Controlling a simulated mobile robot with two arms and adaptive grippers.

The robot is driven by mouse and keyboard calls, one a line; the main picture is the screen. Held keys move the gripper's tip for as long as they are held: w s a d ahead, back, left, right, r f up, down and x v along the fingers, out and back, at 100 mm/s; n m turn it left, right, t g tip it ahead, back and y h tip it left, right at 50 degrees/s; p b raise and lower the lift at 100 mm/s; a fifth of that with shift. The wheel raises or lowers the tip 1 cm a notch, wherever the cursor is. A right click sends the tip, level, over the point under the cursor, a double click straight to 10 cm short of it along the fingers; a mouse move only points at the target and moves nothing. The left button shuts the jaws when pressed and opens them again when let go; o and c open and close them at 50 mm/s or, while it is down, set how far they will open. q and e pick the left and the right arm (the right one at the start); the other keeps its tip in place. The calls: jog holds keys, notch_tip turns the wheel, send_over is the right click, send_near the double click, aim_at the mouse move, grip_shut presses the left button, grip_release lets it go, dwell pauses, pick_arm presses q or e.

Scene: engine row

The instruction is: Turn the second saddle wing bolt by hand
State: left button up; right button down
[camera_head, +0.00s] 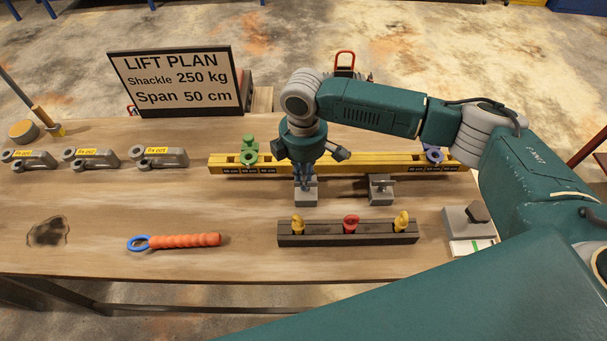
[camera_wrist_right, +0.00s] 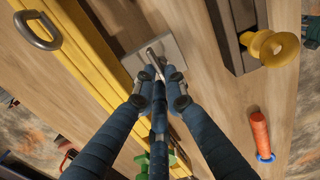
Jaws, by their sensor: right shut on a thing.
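My right gripper (camera_head: 305,182) reaches down onto the left of two grey saddle blocks (camera_head: 305,198), in front of the yellow beam (camera_head: 345,170). In the right wrist view its fingers (camera_wrist_right: 158,78) are shut on the metal wing bolt (camera_wrist_right: 152,54), above the grey plate of that saddle (camera_wrist_right: 165,50). The fingers hide part of the bolt. The other saddle (camera_head: 381,193) stands apart to the right, with its own wing bolt (camera_head: 381,183) uncovered. My left gripper is not in view.
A dark rack (camera_head: 348,239) with yellow and red pieces stands in front of the saddles. Green (camera_head: 249,149) and purple (camera_head: 433,154) fittings sit on the beam. An orange-handled tool (camera_head: 185,240) lies at the front left. A lift plan sign (camera_head: 178,83) stands behind.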

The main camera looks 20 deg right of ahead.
jog(key=c, duration=1.8)
grip_release()
notch_tip(320, 180, up, 12)
